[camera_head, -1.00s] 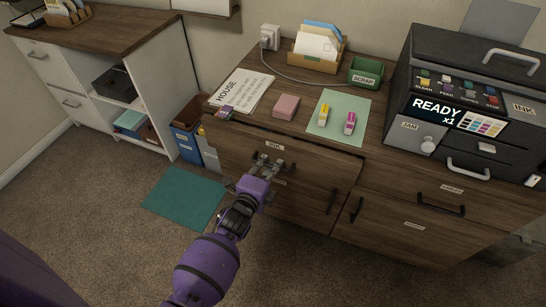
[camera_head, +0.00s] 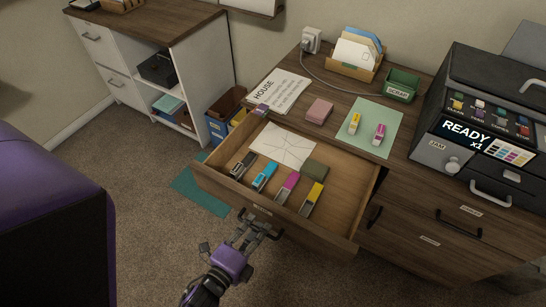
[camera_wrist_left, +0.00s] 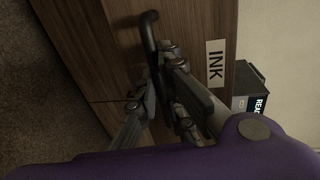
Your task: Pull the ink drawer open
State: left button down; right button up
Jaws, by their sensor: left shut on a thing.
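The ink drawer (camera_head: 228,186) is pulled out from the wooden desk and its inside shows from above. Its front bears an INK label (camera_wrist_left: 216,63) and a black bar handle (camera_wrist_left: 149,30). My left gripper (camera_head: 254,230) is at the drawer front, its fingers shut on the handle, also seen in the left wrist view. My right gripper is not in view.
The desk top holds a green mat (camera_head: 386,118) with two small cartridges, a pink block (camera_head: 319,111), a HOUSE sheet (camera_head: 279,90) and a printer (camera_head: 478,110). A blue bin (camera_head: 216,128) stands left of the drawer. Carpet is open in front.

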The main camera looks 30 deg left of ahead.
pick_arm(q)
jog(key=shift+s, duration=1.65)
jog(key=c, duration=1.8)
grip_release()
jog(key=shift+c, duration=0.2)
jog(key=s+r, duration=0.1)
jog(key=s, duration=0.6)
jog(key=shift+s+a+r, duration=0.2)
jog(key=shift+r, duration=0.05)
